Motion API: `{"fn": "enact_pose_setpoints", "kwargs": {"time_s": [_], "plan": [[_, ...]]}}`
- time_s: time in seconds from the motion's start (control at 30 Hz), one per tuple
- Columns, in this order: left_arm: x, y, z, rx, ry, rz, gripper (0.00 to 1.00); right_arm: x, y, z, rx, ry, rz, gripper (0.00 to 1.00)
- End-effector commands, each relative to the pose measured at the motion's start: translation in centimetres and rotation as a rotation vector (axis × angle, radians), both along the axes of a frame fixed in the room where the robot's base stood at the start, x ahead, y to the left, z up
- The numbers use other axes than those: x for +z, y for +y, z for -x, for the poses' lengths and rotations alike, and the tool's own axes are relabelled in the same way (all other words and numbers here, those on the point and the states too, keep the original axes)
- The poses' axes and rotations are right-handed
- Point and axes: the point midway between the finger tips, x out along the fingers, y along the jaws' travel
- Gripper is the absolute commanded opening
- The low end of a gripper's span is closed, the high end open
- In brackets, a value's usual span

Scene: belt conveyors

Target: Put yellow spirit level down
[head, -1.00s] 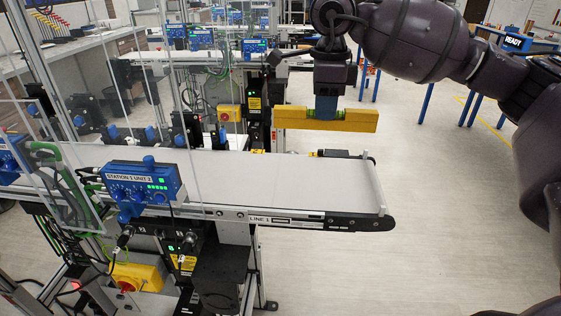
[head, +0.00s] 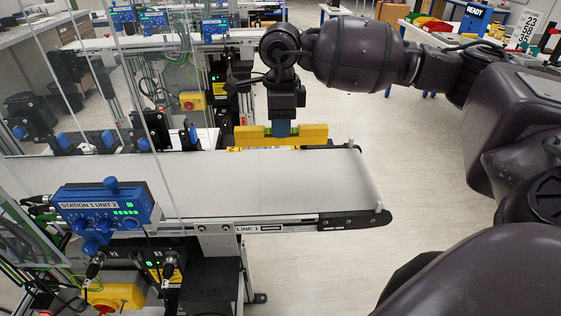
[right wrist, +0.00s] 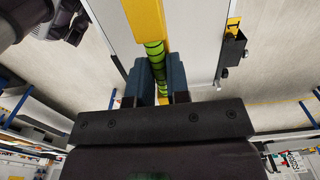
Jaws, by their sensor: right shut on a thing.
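The yellow spirit level (head: 306,134) is held level by my right gripper (head: 281,129) in the head view. It hangs near the far edge of the white conveyor belt (head: 270,180), close to the belt's right end. I cannot tell whether it touches anything below. In the right wrist view, the fingers of my right gripper (right wrist: 161,82) are shut on the spirit level (right wrist: 146,20) around its green vial section. The belt (right wrist: 190,30) shows beside the level there. My left gripper is not in view.
A blue control box (head: 105,211) labelled Station 1 Unit 2 stands at the belt's near left side. A clear panel rises at the left. The belt's top is bare. Open floor lies to the right.

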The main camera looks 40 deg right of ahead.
Motion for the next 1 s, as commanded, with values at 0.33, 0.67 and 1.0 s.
{"fn": "enact_pose_setpoints", "kwargs": {"time_s": [0.33, 0.67, 1.0], "plan": [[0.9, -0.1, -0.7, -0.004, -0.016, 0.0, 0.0, -5.7, 0.0, 0.0, -0.001, 0.0, 0.0, 0.0], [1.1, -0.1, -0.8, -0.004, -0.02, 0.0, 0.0, -8.3, 0.0, 0.0, 0.0, 0.002, 0.0, 0.0], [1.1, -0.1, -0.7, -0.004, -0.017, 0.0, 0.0, -10.4, 0.0, 0.0, 0.0, -0.001, 0.001, 0.0]]}}
